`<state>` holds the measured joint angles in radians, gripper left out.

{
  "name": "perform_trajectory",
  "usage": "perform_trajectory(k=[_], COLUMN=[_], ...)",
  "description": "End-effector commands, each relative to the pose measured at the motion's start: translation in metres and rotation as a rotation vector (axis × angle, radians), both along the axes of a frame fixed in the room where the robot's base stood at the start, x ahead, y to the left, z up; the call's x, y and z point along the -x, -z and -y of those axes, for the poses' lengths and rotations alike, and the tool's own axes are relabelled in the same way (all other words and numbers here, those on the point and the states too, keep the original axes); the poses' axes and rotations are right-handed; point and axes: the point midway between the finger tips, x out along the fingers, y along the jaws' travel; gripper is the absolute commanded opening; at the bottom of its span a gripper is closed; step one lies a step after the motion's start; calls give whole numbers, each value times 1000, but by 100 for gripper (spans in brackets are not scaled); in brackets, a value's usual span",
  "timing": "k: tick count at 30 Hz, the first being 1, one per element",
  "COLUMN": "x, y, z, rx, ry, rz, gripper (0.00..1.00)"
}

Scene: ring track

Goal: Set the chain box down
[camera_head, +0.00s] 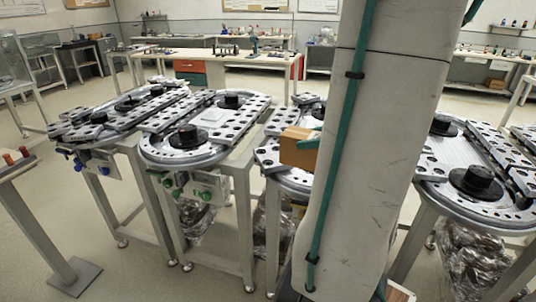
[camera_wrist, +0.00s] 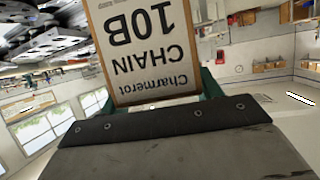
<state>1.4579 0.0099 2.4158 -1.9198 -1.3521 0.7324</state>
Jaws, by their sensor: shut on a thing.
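The chain box (camera_head: 297,154) is a brown cardboard box in the head view, partly hidden behind my arm. It appears over a metal ring track (camera_head: 268,160), and I cannot tell whether it touches it. In the wrist view the chain box (camera_wrist: 146,45) shows its white label, upside down, reading "Charmerot CHAIN 10B". My gripper (camera_wrist: 155,95) is shut on the box, with green finger parts at both sides of it. A green finger (camera_head: 308,142) also shows beside the box in the head view.
Ring tracks on metal stands fill the middle, including one at left (camera_head: 205,135) and one at right (camera_head: 475,180). Black hubs rise from them. Plastic-wrapped bundles (camera_head: 196,222) hang beneath. A long workbench (camera_head: 215,58) stands behind.

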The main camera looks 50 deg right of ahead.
Motion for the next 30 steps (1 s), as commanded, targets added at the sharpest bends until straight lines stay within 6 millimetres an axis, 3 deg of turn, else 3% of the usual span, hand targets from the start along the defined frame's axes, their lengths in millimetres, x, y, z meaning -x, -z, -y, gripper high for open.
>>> perform_trajectory(k=[5, 21, 25, 30], x=[-3, -119, -137, -146], y=[1, 13, 14, 15], z=[-3, 31, 38, 41], rx=[2, 2, 1, 2], ry=[-12, -13, -11, -7], rz=[3, 2, 3, 2], gripper=[9, 9, 9, 9])
